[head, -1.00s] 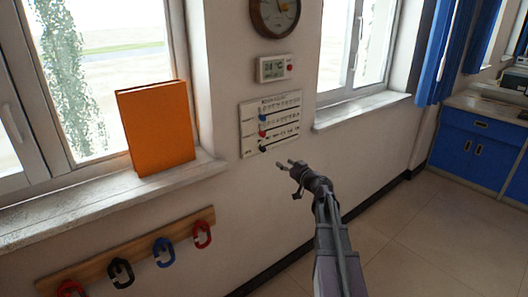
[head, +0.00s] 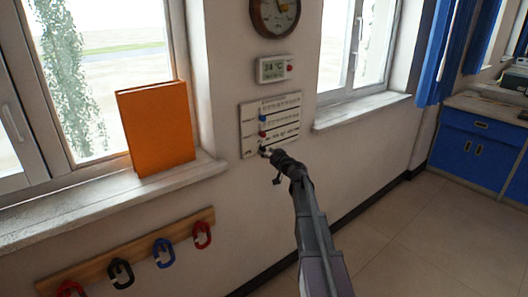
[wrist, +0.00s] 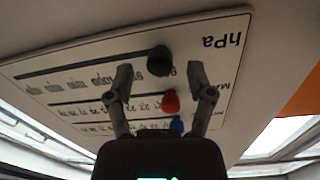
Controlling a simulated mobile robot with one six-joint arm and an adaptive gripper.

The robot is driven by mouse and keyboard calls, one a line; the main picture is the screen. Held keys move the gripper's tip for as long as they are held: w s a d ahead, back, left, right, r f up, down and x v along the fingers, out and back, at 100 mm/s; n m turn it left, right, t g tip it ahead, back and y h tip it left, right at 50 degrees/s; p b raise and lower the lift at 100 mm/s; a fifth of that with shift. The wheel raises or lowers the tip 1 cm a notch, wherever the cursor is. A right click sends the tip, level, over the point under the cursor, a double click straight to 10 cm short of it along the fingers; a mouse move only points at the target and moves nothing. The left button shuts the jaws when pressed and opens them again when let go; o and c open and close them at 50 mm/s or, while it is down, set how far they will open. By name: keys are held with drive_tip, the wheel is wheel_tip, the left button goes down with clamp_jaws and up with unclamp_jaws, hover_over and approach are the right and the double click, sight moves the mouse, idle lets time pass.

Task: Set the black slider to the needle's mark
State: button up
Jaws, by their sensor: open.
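The white panel (head: 285,108) on the wall carries three sliders on horizontal slots. The black slider (wrist: 159,60) is on the row marked hPa, near that row's label end. The red slider (wrist: 170,102) and the blue slider (wrist: 176,123) are on the other rows. My gripper (wrist: 160,74) is open, its fingers on either side of the black slider near the tips; contact cannot be told. In the head view my gripper (head: 267,154) is at the panel's lower left and largely hides the black slider. The round dial (head: 275,16) above has a needle; its reading is too small to tell.
A digital display (head: 275,69) hangs between dial and panel. An orange box-like object (head: 156,128) stands on the left sill (head: 100,205). The right sill (head: 360,110) juts out beside the panel.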

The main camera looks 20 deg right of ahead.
drive_tip(key=shift+x, duration=1)
clamp_jaws()
